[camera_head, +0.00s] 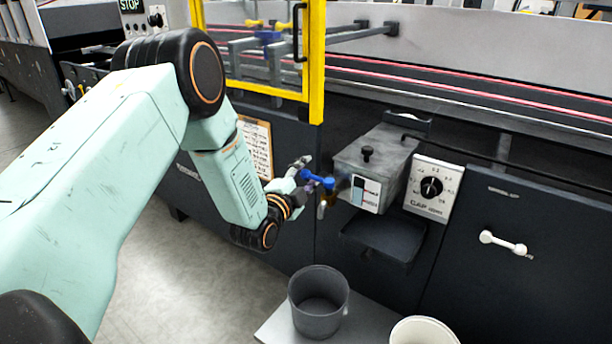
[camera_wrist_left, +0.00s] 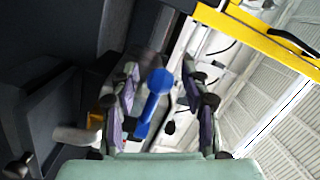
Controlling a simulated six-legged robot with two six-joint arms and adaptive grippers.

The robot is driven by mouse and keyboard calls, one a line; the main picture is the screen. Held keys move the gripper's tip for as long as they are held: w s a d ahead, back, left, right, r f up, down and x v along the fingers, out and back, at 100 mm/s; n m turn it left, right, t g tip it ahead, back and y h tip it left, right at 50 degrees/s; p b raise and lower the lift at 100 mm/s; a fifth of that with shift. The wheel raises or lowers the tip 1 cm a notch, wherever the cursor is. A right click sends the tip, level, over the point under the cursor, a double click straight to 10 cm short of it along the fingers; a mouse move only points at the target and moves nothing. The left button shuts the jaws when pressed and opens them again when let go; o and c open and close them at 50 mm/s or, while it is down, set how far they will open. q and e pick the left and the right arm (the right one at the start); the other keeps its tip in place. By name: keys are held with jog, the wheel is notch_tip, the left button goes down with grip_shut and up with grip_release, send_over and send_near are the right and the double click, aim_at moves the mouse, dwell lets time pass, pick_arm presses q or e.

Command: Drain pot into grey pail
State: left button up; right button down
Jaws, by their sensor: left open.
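The grey metal pot (camera_head: 372,165) with a black lid knob is mounted on the machine front. A blue valve handle (camera_head: 319,181) sticks out at its left side, above a small spout (camera_head: 322,207). My left gripper (camera_head: 305,176) is open at the blue handle. In the left wrist view the blue handle (camera_wrist_left: 154,97) lies between the open fingers (camera_wrist_left: 163,84), with a gap on the right; contact on the left is unclear. The grey pail (camera_head: 333,318) stands upright below, on a grey platform, its inside dark. My right gripper is out of view.
A white pail (camera_head: 424,333) stands right of the grey pail, cut off by the frame. A dark tray (camera_head: 385,243) juts out under the pot. A dial panel (camera_head: 434,188) is right of the pot. A yellow guard frame (camera_head: 316,75) rises above my left gripper.

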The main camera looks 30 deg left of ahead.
pick_arm(q)
jog(key=shift+a+f, duration=0.1)
jog(key=shift+a, duration=0.15)
jog(key=shift+c, duration=1)
jog(key=shift+d, duration=0.15)
jog(key=c, duration=0.4)
grip_shut()
